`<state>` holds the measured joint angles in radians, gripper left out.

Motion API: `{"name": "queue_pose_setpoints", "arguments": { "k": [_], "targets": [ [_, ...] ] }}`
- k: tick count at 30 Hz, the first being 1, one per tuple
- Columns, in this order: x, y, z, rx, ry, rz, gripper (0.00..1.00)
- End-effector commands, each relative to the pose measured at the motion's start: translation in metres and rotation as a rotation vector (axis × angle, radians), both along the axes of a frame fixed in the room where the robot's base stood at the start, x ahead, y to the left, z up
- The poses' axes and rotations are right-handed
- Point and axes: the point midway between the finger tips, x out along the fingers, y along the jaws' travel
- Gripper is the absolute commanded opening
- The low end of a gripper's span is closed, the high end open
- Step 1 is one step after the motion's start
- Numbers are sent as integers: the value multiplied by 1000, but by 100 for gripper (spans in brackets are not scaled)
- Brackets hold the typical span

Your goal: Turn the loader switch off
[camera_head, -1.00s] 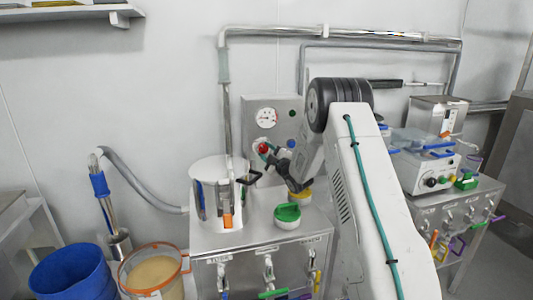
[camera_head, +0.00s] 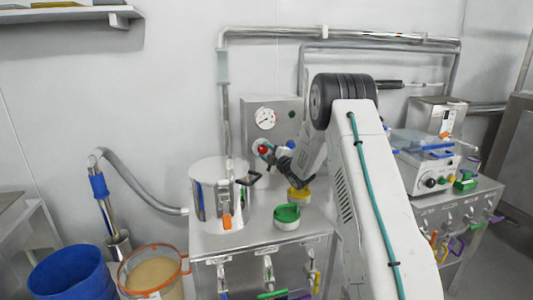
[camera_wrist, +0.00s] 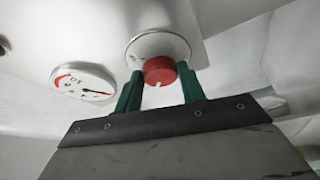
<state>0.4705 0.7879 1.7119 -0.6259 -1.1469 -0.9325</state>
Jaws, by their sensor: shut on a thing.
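The loader switch is a red round knob (camera_wrist: 158,70) on a round pale plate (camera_wrist: 150,45), with a small white mark at its lower edge in the wrist view. In the head view the red knob (camera_head: 263,149) shows small on the grey control panel (camera_head: 284,112), below the gauge. My gripper (camera_wrist: 160,74) is shut on the knob, with one green finger on each side. In the head view my wrist covers part of the panel, and the label around the knob is not readable.
A round dial gauge (camera_head: 265,118) with a red zone sits beside the switch. A steel pot (camera_head: 207,202) with an orange clip stands at the left, and green-lidded (camera_head: 287,214) and yellow-lidded (camera_head: 299,195) jars stand below my wrist.

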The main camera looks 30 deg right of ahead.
Motion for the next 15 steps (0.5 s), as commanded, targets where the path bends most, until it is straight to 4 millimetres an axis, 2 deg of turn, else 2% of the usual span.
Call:
{"name": "queue_pose_setpoints", "arguments": {
  "k": [1, 3, 11, 15],
  "targets": [
    [0, 1, -1, 0, 2, 1, 48],
    [0, 1, -1, 0, 2, 1, 61],
    [-1, 0, 0, 0, 1, 0, 61],
    [-12, -2, -1, 0, 0, -1, 61]
  ]
}}
